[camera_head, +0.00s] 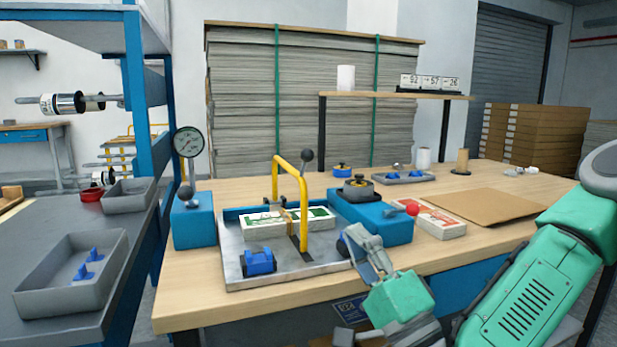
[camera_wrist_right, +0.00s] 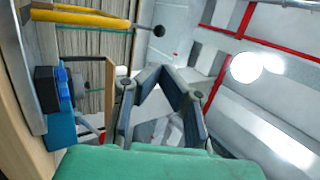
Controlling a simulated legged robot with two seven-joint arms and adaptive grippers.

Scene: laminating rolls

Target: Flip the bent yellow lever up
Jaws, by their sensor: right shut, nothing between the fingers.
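The bent yellow lever (camera_head: 304,215) stands as an arch over the metal tray on the workbench. A dark round knob (camera_head: 308,155) is at its upper right end. In the right wrist view, the yellow lever (camera_wrist_right: 90,18) and its knob lie at the upper left. My right gripper (camera_head: 360,246) is in front and to the right of the lever, apart from it, low over the tray's right front edge. In its wrist view, the right gripper (camera_wrist_right: 168,75) is shut and empty. My left gripper is not in view.
The metal tray (camera_head: 285,280) holds a white-green stack (camera_head: 262,229) and a blue block (camera_head: 258,261). A blue box (camera_head: 385,228) with a red-knobbed lever stands right of it. A gauge (camera_head: 187,142) on a blue base is left. Cardboard (camera_head: 490,215) lies flat at right.

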